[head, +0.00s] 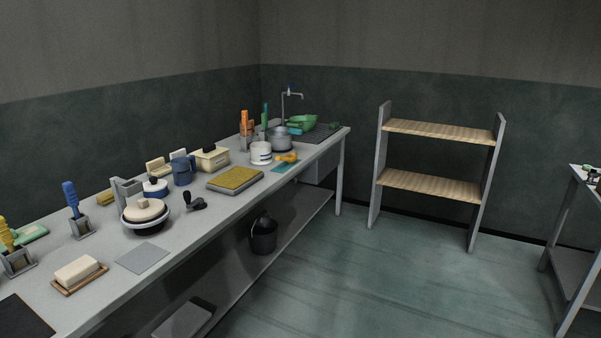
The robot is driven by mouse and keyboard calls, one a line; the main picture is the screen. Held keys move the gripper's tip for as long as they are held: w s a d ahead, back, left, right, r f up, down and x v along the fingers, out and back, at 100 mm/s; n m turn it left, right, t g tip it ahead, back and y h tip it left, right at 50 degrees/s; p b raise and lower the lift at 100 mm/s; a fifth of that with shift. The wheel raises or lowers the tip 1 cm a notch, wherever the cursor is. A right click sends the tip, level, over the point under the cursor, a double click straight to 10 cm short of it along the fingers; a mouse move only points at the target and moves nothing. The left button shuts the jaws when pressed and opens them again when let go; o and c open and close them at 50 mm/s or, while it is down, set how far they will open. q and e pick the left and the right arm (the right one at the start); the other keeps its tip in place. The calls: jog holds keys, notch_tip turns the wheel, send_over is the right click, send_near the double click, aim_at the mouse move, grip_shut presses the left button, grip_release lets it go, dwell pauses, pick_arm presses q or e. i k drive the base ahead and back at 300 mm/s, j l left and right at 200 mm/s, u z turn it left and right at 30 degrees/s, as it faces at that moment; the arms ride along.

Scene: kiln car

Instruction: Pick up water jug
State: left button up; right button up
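A dark blue jug-like vessel (182,172) stands upright on the long grey counter (225,196), towards the wall. It is the thing here that looks most like the water jug. A cream box with a dark top (211,158) stands just to its right, and a small white pot with a blue lid (155,188) stands to its left. Neither of my grippers shows in the head view.
The counter is crowded: a bowl with a cream lump (146,212), a yellow-topped board (235,179), a white canister (261,153) and a metal pot (280,139). A black bucket (263,236) sits on the lower shelf. A wooden-shelved rack (431,186) stands by the back wall. The floor before the counter is clear.

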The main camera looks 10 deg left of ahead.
aim_at(182, 173)
jog(key=i+u, duration=0.2)
jog(key=i, duration=0.25)
jog(key=i+l+u, duration=0.15)
jog(key=i, duration=0.3)
jog(key=i+l+u, duration=0.2)
jog(key=i, duration=0.25)
jog(key=i+l+u, duration=1)
jog(key=i+l, duration=0.05)
